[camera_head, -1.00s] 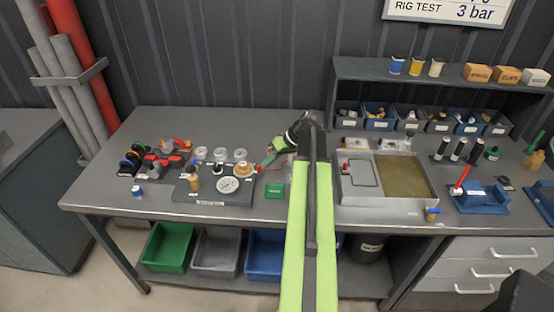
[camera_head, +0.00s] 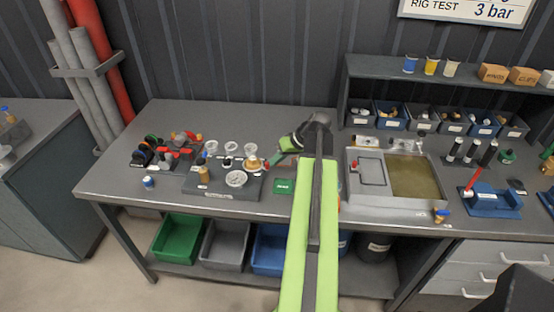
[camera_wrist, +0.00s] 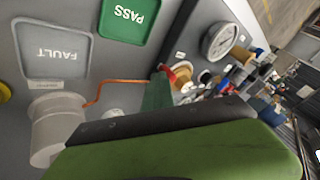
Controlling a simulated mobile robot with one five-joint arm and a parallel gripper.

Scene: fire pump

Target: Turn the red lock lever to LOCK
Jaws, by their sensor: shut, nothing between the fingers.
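The red lock lever (camera_wrist: 180,67) shows as a small red part beside a brass-coloured fitting (camera_wrist: 181,79) in the wrist view. The same brass fitting (camera_head: 252,162) stands on the right of the dark test plate (camera_head: 215,195) in the head view, where I cannot make out the lever clearly. My gripper (camera_head: 270,161) is shut and empty, just right of the fitting. In the wrist view its teal fingers (camera_wrist: 158,92) end close to the red part. I cannot tell whether they touch it. The LOCK marking is not readable.
A pressure gauge (camera_head: 236,179) and clear cups (camera_head: 211,147) share the plate. The green PASS tray (camera_head: 283,187) lies to its right, under my arm's side. The FAULT tray (camera_wrist: 52,48) shows in the wrist view. A wide basin (camera_head: 412,178) stands right of my arm.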

